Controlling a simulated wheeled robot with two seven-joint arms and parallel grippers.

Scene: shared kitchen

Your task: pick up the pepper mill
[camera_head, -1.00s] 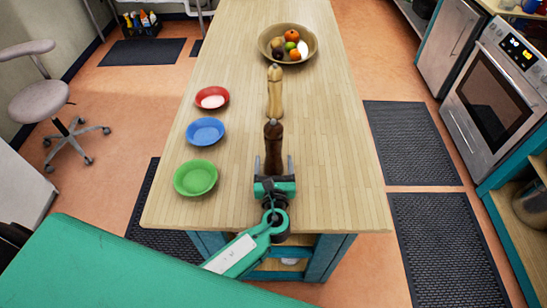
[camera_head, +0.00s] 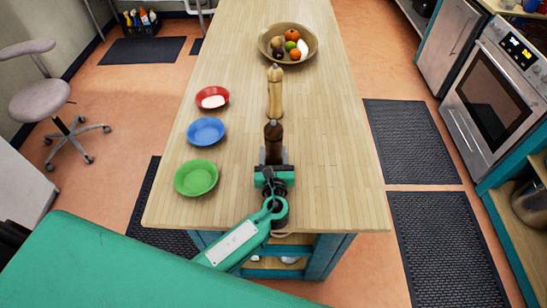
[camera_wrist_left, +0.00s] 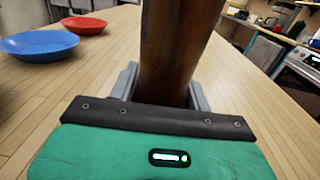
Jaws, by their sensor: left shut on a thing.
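A dark brown pepper mill (camera_head: 274,138) stands upright on the wooden island, near its front. Its brown body also fills the middle of the left wrist view (camera_wrist_left: 175,50). My left gripper (camera_head: 273,158) is at the mill from the front, with its grey fingers on either side of the body. It is shut on the mill, low on its body. The mill's base is hidden behind the gripper. A similar light wooden mill (camera_head: 275,92) stands just behind it. My right gripper is not in view.
Green (camera_head: 196,177), blue (camera_head: 206,131) and red (camera_head: 212,97) bowls stand in a row to the left. A fruit bowl (camera_head: 266,48) stands farther back. The island top (camera_head: 325,150) is clear to the right.

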